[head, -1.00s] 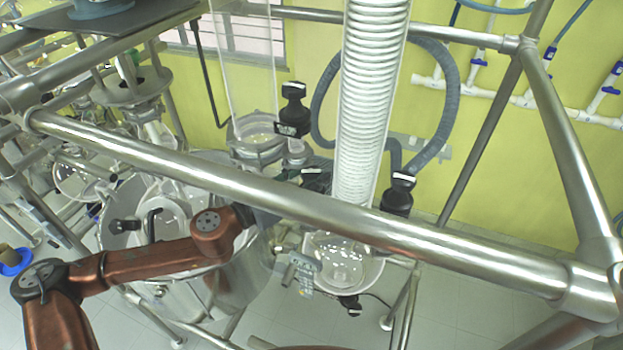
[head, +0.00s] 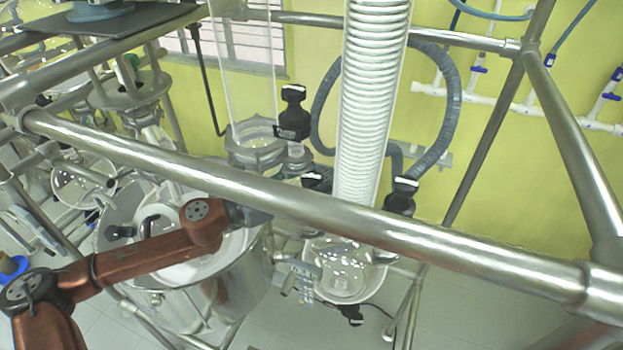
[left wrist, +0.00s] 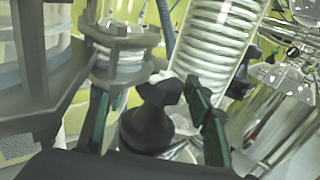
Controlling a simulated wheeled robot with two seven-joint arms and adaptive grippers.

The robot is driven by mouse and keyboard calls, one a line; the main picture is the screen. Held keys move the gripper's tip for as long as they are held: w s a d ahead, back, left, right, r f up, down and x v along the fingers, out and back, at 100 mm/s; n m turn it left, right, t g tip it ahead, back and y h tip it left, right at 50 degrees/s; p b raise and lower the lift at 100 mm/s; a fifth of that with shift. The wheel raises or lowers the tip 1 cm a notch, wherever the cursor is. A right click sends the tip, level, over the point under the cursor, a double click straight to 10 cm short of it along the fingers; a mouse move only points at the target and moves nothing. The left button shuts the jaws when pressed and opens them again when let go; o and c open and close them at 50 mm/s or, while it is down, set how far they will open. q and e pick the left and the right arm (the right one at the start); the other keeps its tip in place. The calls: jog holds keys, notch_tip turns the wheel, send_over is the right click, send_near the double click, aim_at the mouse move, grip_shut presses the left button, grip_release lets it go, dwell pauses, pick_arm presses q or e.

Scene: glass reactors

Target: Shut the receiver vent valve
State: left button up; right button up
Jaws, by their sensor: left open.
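In the left wrist view my left gripper (left wrist: 146,93) is open, with its dark green-padded fingers on either side of a black valve knob (left wrist: 153,118). The knob stands between the fingers, below a clamped glass joint; I cannot tell whether a finger touches it. In the head view my left wrist goes behind the thick steel rail, which hides most of the gripper. A black valve head (head: 318,180) shows just above the rail there. I cannot tell for sure which knob is the receiver vent valve. The round glass receiver (head: 343,268) hangs below the rail. My right gripper is out of view.
The steel rail (head: 420,232) crosses in front of the glassware. The coiled glass condenser (head: 370,100) stands close to the right of the gripper. Other black valve heads sit at the upper joint (head: 293,112) and beside the condenser foot (head: 402,195). A steel vessel (head: 225,290) is below my arm.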

pick_arm(q)
jog(key=shift+s+d+r+n+t+y+p, duration=0.15)
jog(key=shift+n+t+y+p, duration=0.65)
jog(key=shift+t+p, duration=0.45)
jog(key=shift+w+a+r+n+t+y+p, duration=0.1)
jog(key=shift+n+t+y+p, duration=0.75)
jog(key=shift+p, duration=0.6)
jog(key=shift+d+f+n+t+y+p, duration=0.1)
jog(key=shift+n+t+y+p, duration=0.45)
jog(key=shift+n+t, duration=0.15)
jog(key=shift+f+n+t+y, duration=0.15)
jog(key=shift+n+t+y, duration=0.5)
jog(key=shift+y, duration=0.25)
jog(key=shift+n+t+y, duration=0.45)
jog(key=shift+n+y, duration=0.25)
jog(key=shift+y, duration=0.2)
jog(key=shift+n+t+y, duration=0.4)
jog(key=shift+n+y, duration=0.1)
jog(key=shift+y, duration=0.3)
